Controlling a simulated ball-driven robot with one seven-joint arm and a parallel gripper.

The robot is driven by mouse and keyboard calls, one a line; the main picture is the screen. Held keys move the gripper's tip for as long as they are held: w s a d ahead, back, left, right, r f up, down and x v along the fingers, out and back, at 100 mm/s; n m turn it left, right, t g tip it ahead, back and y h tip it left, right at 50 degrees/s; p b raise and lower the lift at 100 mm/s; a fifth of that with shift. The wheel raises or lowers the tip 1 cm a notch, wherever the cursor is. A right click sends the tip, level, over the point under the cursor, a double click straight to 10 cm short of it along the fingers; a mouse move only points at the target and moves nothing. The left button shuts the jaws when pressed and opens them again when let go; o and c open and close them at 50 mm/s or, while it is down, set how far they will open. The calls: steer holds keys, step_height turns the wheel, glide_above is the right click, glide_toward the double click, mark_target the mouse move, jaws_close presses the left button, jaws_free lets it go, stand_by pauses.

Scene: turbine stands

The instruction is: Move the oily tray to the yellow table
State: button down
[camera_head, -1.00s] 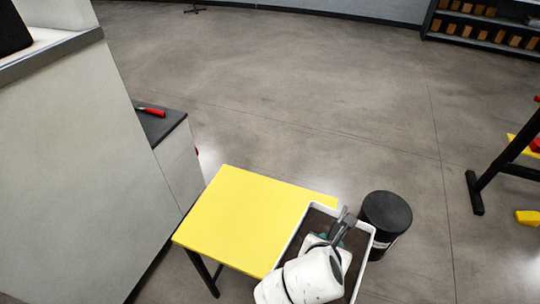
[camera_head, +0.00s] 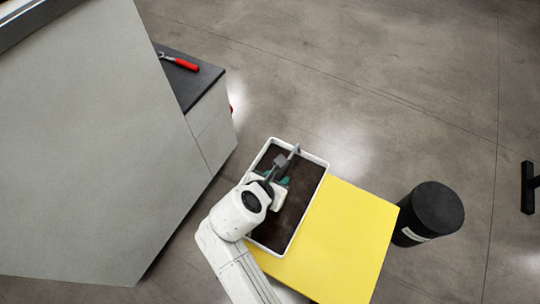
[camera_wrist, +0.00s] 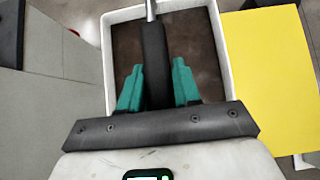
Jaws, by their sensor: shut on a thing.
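The oily tray (camera_head: 300,182) is a white-rimmed rectangular tray with a dark brown stained bottom. It also fills the upper middle of the wrist view (camera_wrist: 190,50). My gripper (camera_head: 282,182) is over the tray, its teal fingers (camera_wrist: 158,78) closed around a dark upright bar with a metal rod at its end. The yellow table (camera_head: 345,235) lies right of and below the tray. The tray overlaps the table's left edge in the head view and sticks out past it; I cannot tell whether it touches the top. The wrist view shows the table (camera_wrist: 262,70) at right.
A black cylindrical bin (camera_head: 432,210) stands right of the table. A grey cabinet (camera_head: 80,150) fills the left, with a dark-topped lower unit (camera_head: 190,75) holding a red-handled tool (camera_head: 182,64). The table's right part is bare. Open floor lies behind.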

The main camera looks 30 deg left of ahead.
steer(key=shift+w+a+f, duration=0.1)
steer(key=shift+f, duration=0.3)
steer(key=shift+f+b, duration=1.75)
steer(key=shift+f, duration=1.85)
steer(key=shift+f, duration=0.3)
steer(key=c, duration=0.6)
jaws_free()
steer(key=shift+f, duration=0.1)
steer(key=shift+o, duration=0.2)
steer(key=shift+p+v, duration=1.75)
steer(key=shift+v, duration=1.8)
